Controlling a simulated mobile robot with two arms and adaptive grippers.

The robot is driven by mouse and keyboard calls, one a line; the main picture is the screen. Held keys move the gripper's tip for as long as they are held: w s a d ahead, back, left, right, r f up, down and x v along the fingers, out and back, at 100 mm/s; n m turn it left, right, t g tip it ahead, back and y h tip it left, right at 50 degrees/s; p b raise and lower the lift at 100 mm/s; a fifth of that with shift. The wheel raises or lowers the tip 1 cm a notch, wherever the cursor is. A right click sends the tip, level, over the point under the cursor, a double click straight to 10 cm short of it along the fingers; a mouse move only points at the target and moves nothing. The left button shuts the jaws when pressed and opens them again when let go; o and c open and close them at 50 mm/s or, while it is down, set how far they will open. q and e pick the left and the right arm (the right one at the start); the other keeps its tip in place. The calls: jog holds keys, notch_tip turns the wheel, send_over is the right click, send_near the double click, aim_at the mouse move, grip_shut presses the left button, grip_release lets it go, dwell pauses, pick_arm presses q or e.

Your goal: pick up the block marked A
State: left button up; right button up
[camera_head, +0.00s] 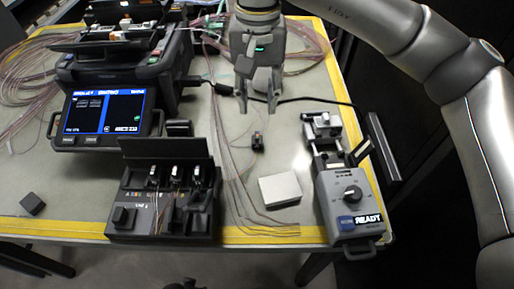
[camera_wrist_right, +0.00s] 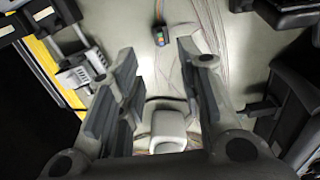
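I cannot read a letter A on any block. A small dark block (camera_head: 257,141) stands on the table among thin fibres, below my right gripper in the head view. In the right wrist view, a small dark piece with coloured squares (camera_wrist_right: 160,38) lies beyond the fingertips; it looks like the same block. Another plain dark block (camera_head: 32,204) lies near the table's front left. My right gripper (camera_head: 258,100) points down above the table, apart from the small block. In the right wrist view its fingers (camera_wrist_right: 160,80) are spread with nothing held between them. My left gripper is not in view.
A splicer with a lit screen (camera_head: 104,112) stands at the left. A black fibre holder tray (camera_head: 163,222) is in front of it. A white box (camera_head: 280,190) lies near the grey READY device (camera_head: 348,200). Loose fibres and a black cable cross the table (camera_head: 222,160).

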aim_at(257, 135)
jog(key=f, duration=1)
jog(key=shift+w+f, duration=0.2)
jog(key=shift+f, duration=0.05)
jog(key=shift+c, duration=0.4)
grip_shut()
